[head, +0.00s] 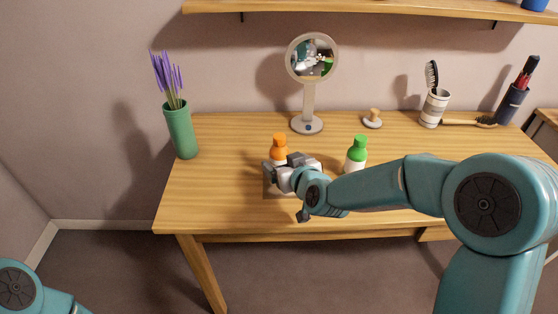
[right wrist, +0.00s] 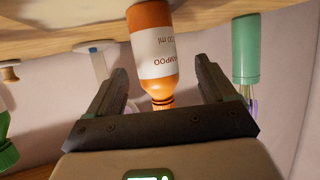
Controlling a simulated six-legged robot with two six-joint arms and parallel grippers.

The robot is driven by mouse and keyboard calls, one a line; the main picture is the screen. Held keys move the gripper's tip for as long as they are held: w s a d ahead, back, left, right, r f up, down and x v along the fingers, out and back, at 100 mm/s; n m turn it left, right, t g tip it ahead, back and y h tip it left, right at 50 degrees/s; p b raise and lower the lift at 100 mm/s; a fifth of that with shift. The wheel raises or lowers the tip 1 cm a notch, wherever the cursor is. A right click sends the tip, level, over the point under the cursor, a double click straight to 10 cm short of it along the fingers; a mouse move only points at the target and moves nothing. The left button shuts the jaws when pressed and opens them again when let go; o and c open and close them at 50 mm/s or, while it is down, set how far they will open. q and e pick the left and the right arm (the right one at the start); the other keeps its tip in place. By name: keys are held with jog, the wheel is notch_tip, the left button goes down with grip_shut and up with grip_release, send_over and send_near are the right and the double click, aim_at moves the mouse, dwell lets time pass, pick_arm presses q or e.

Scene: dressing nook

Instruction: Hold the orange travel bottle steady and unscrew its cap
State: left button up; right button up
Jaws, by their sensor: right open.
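The orange travel bottle (head: 279,155) stands upright on the wooden table, its orange cap (head: 279,139) on top and its lower part hidden behind my right gripper. My right gripper (head: 270,170) is at the bottle, in front of it. In the right wrist view, which is upside down, the bottle (right wrist: 153,50) with its white label lies between the two spread fingers of my right gripper (right wrist: 159,65). Its ribbed orange cap (right wrist: 162,102) points toward the palm. A gap shows on each side, so the fingers do not grip it. My left gripper is out of view.
A white bottle with a green cap (head: 357,147) stands right of the orange one, near my right forearm. A green vase (head: 181,132) stands at the left. The table's front left is clear.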

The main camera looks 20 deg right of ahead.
jog(key=x, duration=0.4)
jog(key=shift+w+d+f, duration=0.15)
jog(key=shift+w+f, duration=0.1)
jog(key=c, duration=1.1)
jog(key=shift+r, duration=0.1)
notch_tip(320, 180, up, 10)
jog(key=p, duration=0.4)
jog(key=shift+r, duration=0.25)
notch_tip(320, 180, up, 9)
jog(key=p, duration=0.6)
send_over(283, 161)
jog(key=w, duration=0.3)
jog(key=shift+s+r, duration=0.2)
jog(key=shift+s, duration=0.05)
